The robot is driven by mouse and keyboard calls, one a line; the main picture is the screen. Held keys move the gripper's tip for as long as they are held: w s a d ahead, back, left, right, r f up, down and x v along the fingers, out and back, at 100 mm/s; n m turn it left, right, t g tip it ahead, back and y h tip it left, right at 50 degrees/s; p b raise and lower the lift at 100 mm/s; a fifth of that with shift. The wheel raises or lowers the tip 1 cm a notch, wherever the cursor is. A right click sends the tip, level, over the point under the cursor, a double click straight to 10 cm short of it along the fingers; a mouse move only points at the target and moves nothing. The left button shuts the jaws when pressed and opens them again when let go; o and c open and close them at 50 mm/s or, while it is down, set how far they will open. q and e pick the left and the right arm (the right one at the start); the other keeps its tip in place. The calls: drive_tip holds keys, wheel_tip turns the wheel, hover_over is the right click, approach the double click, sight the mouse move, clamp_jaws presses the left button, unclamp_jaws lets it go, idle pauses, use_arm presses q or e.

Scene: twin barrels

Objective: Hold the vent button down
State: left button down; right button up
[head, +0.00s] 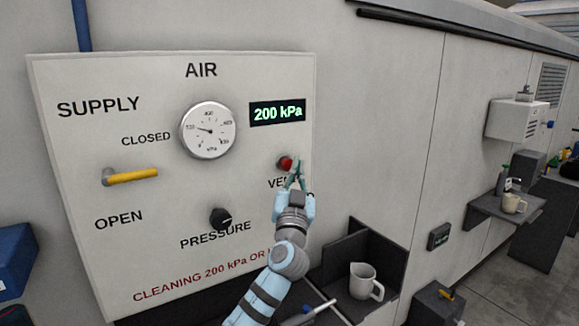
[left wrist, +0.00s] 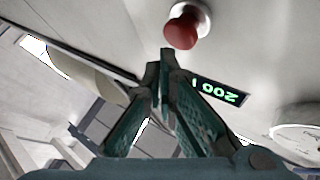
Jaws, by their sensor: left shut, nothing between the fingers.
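The red vent button (head: 285,163) sits on the right side of the white air panel (head: 75,250), above the partly hidden VENT label. In the left wrist view the button (left wrist: 183,28) is a red knob on a pale round collar, standing out from the panel. My left gripper (head: 298,166) is shut and empty, its fingertips at the right edge of the button in the head view. In the left wrist view the closed fingertips (left wrist: 166,60) are just below the button. A small gap shows there; whether they touch is hard to tell. My right gripper is not in view.
The display (head: 277,112) reads 200 kPa beside a round gauge (head: 207,130). A yellow supply lever (head: 132,176) lies roughly horizontal, and a black pressure knob (head: 220,218) is below. A pale jug (head: 364,282) stands in a dark tray at lower right.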

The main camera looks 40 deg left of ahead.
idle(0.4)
use_arm(q)
drive_tip(key=shift+w+a+b, duration=0.1)
drive_tip(key=shift+a+b, duration=0.3)
drive_tip(key=shift+b, duration=0.05)
drive_tip(key=shift+w+a+b, duration=0.15)
drive_tip(key=shift+a+b, duration=0.25)
drive_tip(key=shift+a, duration=0.1)
idle(0.6)
idle(0.5)
drive_tip(key=shift+s+d, duration=0.25)
drive_tip(key=shift+d, duration=0.6)
drive_tip(key=shift+s+d+p, duration=0.1)
drive_tip(key=shift+s+d, duration=0.15)
drive_tip(key=shift+d, duration=0.55)
drive_tip(key=shift+s+d+p, duration=0.1)
drive_tip(key=shift+s+d, duration=0.15)
drive_tip(key=shift+d, duration=0.6)
drive_tip(key=shift+s+d+p, duration=0.1)
drive_tip(key=shift+s+d, duration=0.15)
drive_tip(key=shift+d, duration=0.55)
